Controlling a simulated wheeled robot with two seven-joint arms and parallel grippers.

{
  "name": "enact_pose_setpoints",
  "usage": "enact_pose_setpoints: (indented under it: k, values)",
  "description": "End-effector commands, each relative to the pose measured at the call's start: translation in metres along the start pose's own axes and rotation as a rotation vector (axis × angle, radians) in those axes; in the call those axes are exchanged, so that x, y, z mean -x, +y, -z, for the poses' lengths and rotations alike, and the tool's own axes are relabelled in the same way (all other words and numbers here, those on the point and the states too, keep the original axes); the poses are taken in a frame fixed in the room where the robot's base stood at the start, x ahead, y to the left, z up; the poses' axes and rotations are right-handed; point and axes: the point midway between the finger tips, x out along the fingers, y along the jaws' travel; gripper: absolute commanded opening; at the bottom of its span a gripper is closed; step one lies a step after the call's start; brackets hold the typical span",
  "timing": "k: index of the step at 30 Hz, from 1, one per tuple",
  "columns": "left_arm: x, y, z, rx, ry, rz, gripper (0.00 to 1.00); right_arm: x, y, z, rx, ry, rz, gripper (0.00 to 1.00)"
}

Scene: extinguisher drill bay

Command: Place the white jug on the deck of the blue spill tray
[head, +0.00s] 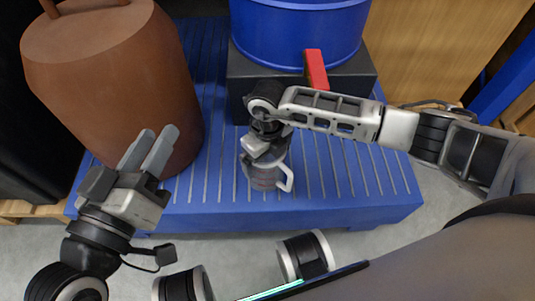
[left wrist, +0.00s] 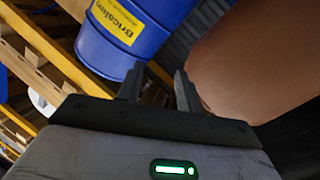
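The white jug (head: 265,179), greyish with a handle on its right, appears over the front middle of the slatted deck of the blue spill tray (head: 345,205). I cannot tell whether its base touches the deck. My right gripper (head: 264,158) is directly over the jug, at its top. Its fingers are hidden, so its grip does not show. My left gripper (head: 156,148) is beside the brown vessel, left of the jug. It is open and empty, and its spread fingers also show in the left wrist view (left wrist: 158,88).
A large brown vessel (head: 115,80) stands on the tray's left. A blue drum (head: 298,30) sits on a black block (head: 245,85) at the back, with a red piece (head: 316,69) in front of it. Bare deck shows right of the jug.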

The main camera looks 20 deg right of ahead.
Motion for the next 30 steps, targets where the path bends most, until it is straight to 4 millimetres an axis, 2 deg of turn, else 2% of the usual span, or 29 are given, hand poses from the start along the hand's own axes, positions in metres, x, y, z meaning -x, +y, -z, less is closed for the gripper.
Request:
enact_pose_setpoints:
  k: [4,7,10,13,21,25,30]
  values:
    - [0.000,0.001,0.001,0.002,-0.007,-0.003,0.36,0.003,0.000,0.000,0.000,0.000,0.000,1.00]
    - [0.001,0.003,0.000,0.010,-0.033,0.001,0.36,0.015,0.000,0.000,0.001,-0.001,0.001,1.00]
    - [0.003,0.004,0.000,0.004,-0.060,0.016,0.36,0.035,0.000,-0.001,0.002,-0.003,0.001,1.00]
    - [0.007,-0.004,-0.015,-0.020,-0.126,0.061,0.36,0.059,0.000,-0.001,0.001,-0.004,0.001,1.00]
    - [0.010,-0.011,-0.018,-0.106,-0.175,0.105,0.36,0.108,0.000,0.000,0.001,-0.001,0.000,1.00]
    - [0.010,-0.013,-0.020,-0.126,-0.187,0.115,0.36,0.120,0.000,0.000,0.001,-0.001,0.001,1.00]
    - [0.011,-0.014,-0.020,-0.136,-0.191,0.119,0.36,0.123,0.000,0.000,0.000,0.000,0.000,1.00]
